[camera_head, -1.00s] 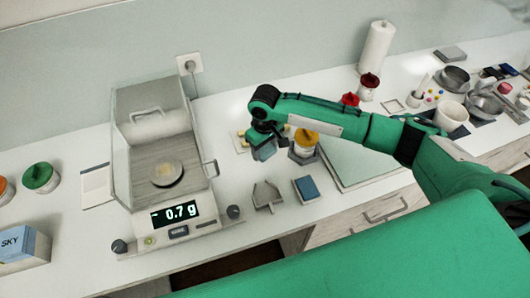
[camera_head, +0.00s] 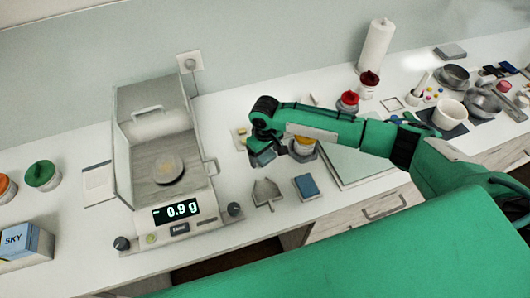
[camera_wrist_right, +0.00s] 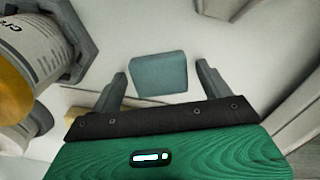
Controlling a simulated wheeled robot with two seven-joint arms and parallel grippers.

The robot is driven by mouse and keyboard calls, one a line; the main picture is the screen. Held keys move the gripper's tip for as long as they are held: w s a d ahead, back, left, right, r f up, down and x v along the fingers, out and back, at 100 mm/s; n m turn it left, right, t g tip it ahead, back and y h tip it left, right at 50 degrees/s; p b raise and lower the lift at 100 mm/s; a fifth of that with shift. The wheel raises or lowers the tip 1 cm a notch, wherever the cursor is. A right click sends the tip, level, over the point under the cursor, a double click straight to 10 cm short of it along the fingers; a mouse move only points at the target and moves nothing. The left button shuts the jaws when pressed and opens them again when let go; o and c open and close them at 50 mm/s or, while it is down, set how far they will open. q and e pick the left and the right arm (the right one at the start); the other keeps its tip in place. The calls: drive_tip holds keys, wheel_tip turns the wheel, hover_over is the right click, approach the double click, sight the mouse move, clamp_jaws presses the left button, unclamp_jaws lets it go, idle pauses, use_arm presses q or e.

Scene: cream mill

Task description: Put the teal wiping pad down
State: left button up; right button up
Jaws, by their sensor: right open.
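The teal wiping pad (camera_wrist_right: 158,73) shows in the right wrist view as a small rounded block between the two fingers of my right gripper (camera_wrist_right: 160,78), with a gap on each side. In the head view my right gripper (camera_head: 262,157) points down over the counter, right of the balance, and a teal-grey block (camera_head: 264,159) shows at its tip. The gripper is open. I cannot tell whether the pad rests fully on the counter. My left gripper is not in view.
A jar with an orange-yellow lid (camera_head: 302,147) stands close to the right of the gripper. A grey scoop (camera_head: 266,194) and a blue pad on a grey holder (camera_head: 306,186) lie in front.

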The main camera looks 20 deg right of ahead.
sight(265, 155)
drive_tip(key=shift+r, duration=0.1)
wheel_tip(265, 155, up, 12)
drive_tip(key=b, duration=0.3)
drive_tip(key=shift+b, duration=0.35)
